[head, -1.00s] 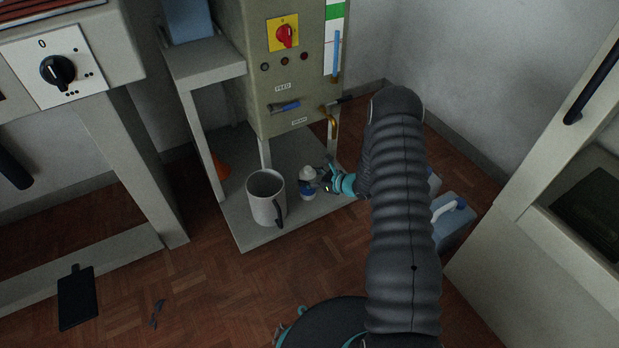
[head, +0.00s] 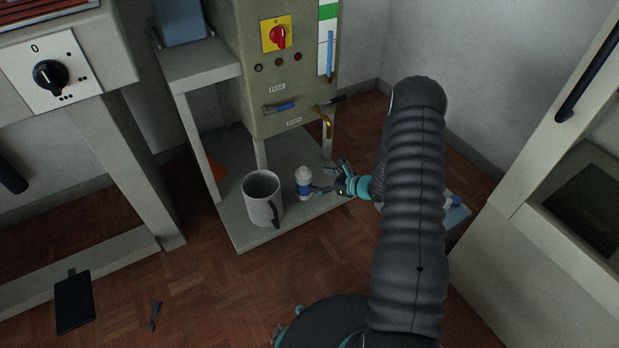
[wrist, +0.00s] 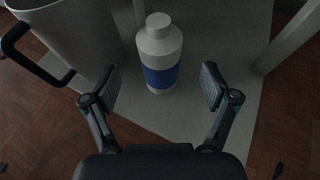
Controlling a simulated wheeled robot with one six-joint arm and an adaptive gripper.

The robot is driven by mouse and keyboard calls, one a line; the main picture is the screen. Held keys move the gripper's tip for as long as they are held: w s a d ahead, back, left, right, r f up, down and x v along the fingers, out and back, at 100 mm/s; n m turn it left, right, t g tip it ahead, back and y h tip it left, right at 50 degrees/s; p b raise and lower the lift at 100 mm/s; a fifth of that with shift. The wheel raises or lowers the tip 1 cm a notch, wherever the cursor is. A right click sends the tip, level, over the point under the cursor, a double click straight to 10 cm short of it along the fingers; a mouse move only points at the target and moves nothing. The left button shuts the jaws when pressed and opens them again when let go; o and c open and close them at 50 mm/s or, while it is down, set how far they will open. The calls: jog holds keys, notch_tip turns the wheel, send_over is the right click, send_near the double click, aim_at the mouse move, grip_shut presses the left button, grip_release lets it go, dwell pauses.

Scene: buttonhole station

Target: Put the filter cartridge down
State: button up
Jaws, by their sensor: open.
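The filter cartridge (head: 304,184), a white bottle-like cylinder with a blue band, stands upright on the low grey shelf (head: 246,233) under the cabinet. It also shows in the wrist view (wrist: 159,55), just beyond my fingertips. My gripper (head: 330,178) is to the right of the cartridge in the head view. In the wrist view my gripper (wrist: 162,88) is open, with one finger to each side and a gap between each finger and the cartridge. Nothing is held.
A grey mug (head: 262,200) with a dark handle stands left of the cartridge, close to it. The handle (wrist: 36,58) reaches near my left finger in the wrist view. An orange cone-like object (head: 216,168) is behind the mug. A blue-topped container (head: 456,212) stands right of the shelf.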

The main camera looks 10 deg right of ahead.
jog(key=v, duration=0.5)
jog(key=s+a+r+n+g, duration=0.2)
jog(key=s+a+r+n, duration=0.25)
jog(key=r, duration=0.35)
jog(key=s+a+r+n+g, duration=0.3)
jog(key=r+n, duration=0.2)
jog(key=r, duration=0.4)
jog(key=s+a+r+n+g, duration=0.2)
jog(key=s+a+r+n, duration=0.25)
jog(key=r, duration=0.35)
jog(key=s+d+r+n+t+h, duration=0.1)
jog(key=s+r+n+h, duration=0.3)
jog(key=s, duration=0.6)
jog(key=s+d+r+n+t+h, duration=0.2)
jog(key=s+r+n+h, duration=0.3)
jog(key=s+r+n, duration=0.4)
jog(key=shift+s+d+r+h, duration=0.3)
jog(key=shift+s+d+r, duration=0.25)
jog(key=shift+s+d, duration=0.35)
jog(key=shift+r, duration=0.1)
